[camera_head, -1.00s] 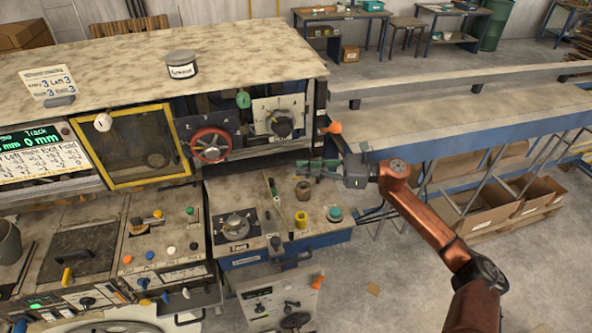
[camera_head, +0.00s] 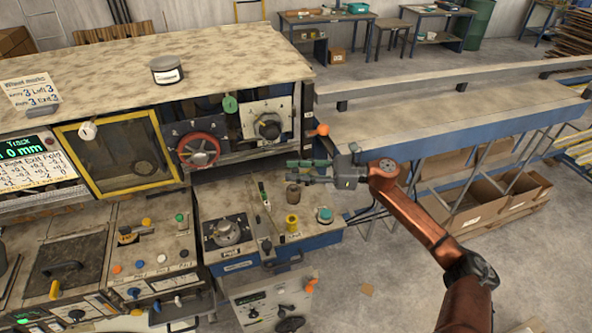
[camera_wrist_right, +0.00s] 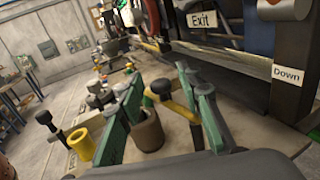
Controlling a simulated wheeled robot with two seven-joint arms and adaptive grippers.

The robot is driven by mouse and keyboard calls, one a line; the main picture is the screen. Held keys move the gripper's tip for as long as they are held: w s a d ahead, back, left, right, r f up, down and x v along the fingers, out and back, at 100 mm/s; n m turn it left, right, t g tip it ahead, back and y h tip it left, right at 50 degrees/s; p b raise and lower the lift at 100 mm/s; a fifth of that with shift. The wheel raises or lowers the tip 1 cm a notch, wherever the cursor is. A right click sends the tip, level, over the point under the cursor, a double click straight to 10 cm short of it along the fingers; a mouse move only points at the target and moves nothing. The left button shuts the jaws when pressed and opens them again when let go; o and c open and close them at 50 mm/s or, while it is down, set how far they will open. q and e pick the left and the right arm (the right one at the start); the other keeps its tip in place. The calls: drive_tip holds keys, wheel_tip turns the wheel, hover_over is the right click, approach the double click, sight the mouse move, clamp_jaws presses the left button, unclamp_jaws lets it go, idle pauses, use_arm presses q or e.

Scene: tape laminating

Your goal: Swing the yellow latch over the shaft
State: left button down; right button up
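My right gripper (camera_head: 293,171) points left over the back edge of the small machine table, with its green fingers apart and empty. In the right wrist view, the open fingers (camera_wrist_right: 158,82) stand on either side of a yellow bar (camera_wrist_right: 180,109) with a black ball knob, which looks like the latch. A brown cylinder (camera_wrist_right: 147,134) stands in front of the bar and hides part of it. I cannot tell whether the fingers touch the bar. I cannot make out the shaft for certain. My left gripper is not in view.
A yellow cup-like cylinder (camera_head: 292,222) and a turquoise knob (camera_head: 325,214) stand on the small table. A red handwheel (camera_head: 198,150) and an orange knob (camera_head: 323,129) are on the machine behind. Free floor lies at the lower right.

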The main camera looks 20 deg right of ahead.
drive_tip(key=v, duration=1.1)
drive_tip(key=shift+s+d, duration=0.2)
drive_tip(key=shift+d, duration=0.15)
drive_tip(key=shift+c, duration=0.6)
